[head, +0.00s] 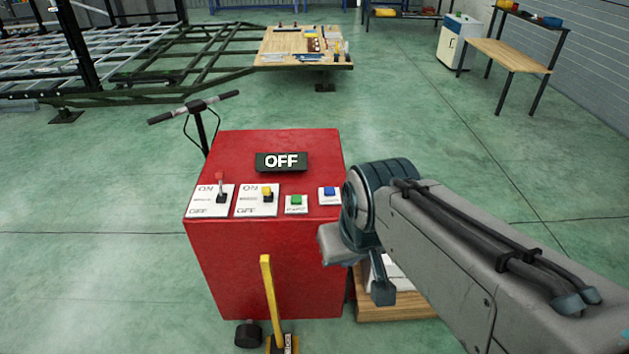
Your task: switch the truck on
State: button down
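The truck is a red box (265,260) with a handlebar (196,106) at its far side. Its display (281,161) reads OFF. On its sloped top, at left, is a red-tipped lever switch (220,188) on a white plate marked ON and OFF. To its right is a similar plate with a yellow-tipped switch (267,193). Farther right are a green button (296,200) and a blue button (329,193). My gripper (382,288) is right of the box, apart from the switches. Its fingers are mostly hidden, so its opening cannot be told.
A yellow lever (269,297) stands at the box's near side. A wooden pallet or board (400,308) lies right of the box, partly behind my arm. A trailer frame with a tool-covered board (300,62) and a workbench (510,55) stand behind. The green floor between is clear.

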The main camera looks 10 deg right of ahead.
aim_at(265, 190)
jog(key=z, duration=0.55)
jog(key=i, duration=1)
jog(key=z, duration=0.05)
